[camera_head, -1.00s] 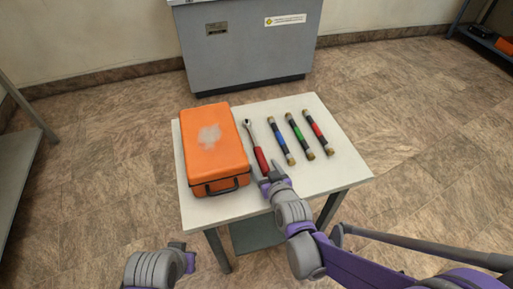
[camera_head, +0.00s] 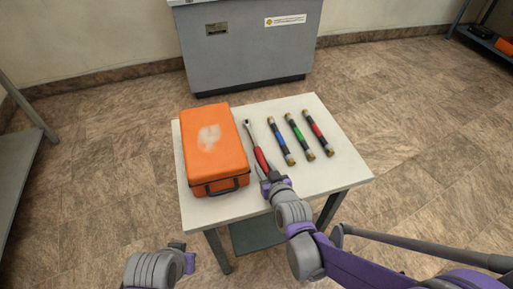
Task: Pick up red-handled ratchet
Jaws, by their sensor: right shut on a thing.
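The red-handled ratchet (camera_head: 261,158) lies on the white table (camera_head: 233,207), just right of the orange case. Its metal head points to the far side and its red handle points toward me. My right gripper (camera_head: 271,178) is at the near end of the handle and is shut on it. The fingers hide the handle's end. I cannot tell whether the ratchet is lifted off the table. My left gripper (camera_head: 182,250) is low in front of the table, away from the objects; its finger opening is too small to make out.
An orange case (camera_head: 229,148) with a dark handle stands on the table's left part. Blue (camera_head: 281,140), green (camera_head: 299,136) and red (camera_head: 318,133) banded rods lie to the right. A grey cabinet (camera_head: 245,55) stands behind the table. The table's right edge area is clear.

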